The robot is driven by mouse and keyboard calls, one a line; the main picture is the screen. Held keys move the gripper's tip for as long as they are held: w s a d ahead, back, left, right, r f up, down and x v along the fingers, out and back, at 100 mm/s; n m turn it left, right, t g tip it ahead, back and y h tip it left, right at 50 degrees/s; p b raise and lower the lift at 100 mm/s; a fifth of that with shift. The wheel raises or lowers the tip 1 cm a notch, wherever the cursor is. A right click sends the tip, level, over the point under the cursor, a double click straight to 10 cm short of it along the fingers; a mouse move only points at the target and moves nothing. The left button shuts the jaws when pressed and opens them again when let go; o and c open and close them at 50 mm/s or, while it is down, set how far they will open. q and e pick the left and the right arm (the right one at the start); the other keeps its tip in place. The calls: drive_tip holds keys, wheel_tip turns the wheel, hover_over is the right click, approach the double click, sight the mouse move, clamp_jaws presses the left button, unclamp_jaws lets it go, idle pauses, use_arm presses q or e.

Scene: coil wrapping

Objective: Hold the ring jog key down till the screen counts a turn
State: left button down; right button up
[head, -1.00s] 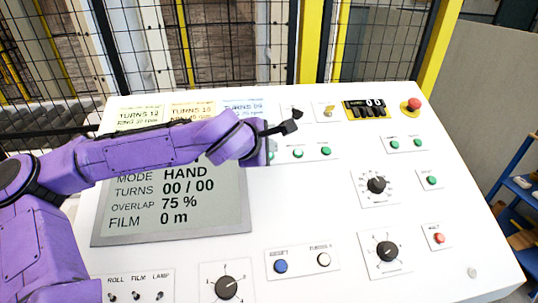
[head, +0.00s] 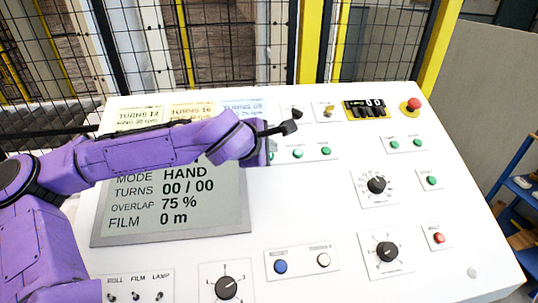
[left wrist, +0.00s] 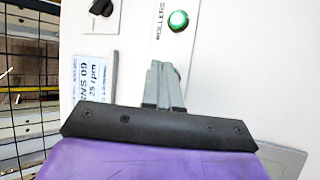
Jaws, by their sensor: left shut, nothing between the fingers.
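The white console (head: 310,210) carries a screen (head: 215,205) that reads mode HAND, turns 00 / 00, overlap 75 %, film 0 m. My left gripper (head: 268,152) is over the row of green keys, at its left end, mostly hidden by my wrist. In the left wrist view its grey fingers (left wrist: 163,82) are shut and empty, pointing at the panel. A green key labelled ROLLERS (left wrist: 178,20) lies just beyond the fingertips, uncovered. I see no ring jog label; a key under the fingers would be hidden, and contact cannot be told. My right gripper is out of view.
Two green keys (head: 297,153) (head: 325,151) show right of the gripper. A red emergency button (head: 413,105) is at the far right. A mesh fence (head: 220,50) runs behind.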

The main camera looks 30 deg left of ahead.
use_arm(q)
drive_tip(key=shift+f, duration=0.1)
idle(0.3)
drive_tip(key=shift+w+a+f, duration=0.1)
drive_tip(key=shift+w+f, duration=0.05)
drive_tip(key=shift+f, duration=0.15)
